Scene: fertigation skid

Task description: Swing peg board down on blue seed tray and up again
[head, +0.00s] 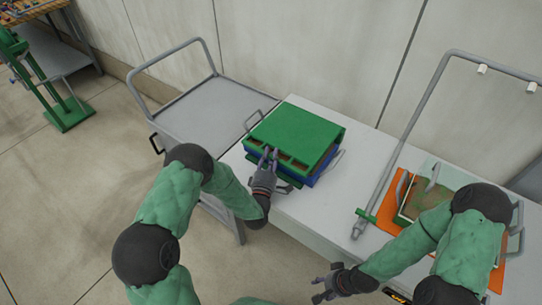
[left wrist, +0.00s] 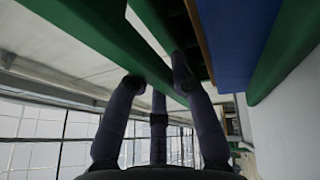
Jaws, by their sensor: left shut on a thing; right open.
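The green peg board (head: 297,132) lies nearly flat over the blue seed tray (head: 322,172) on the white bench. Only the tray's blue side shows below the board; its inside is mostly hidden. My left gripper (head: 268,158) is at the board's front left edge, shut on a green bar of it. In the left wrist view, the fingers (left wrist: 160,85) close around the green bar (left wrist: 110,40), with the blue tray side (left wrist: 245,35) to the right. My right gripper (head: 328,284) is open and empty, low in front of the bench, apart from everything.
A grey cart (head: 215,105) stands left of the bench. On the bench's right, an orange mat (head: 385,212) carries a clear-walled box with brown content, beside a grey pipe frame (head: 402,150). The bench top between is clear. A green stand (head: 68,112) is at far left.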

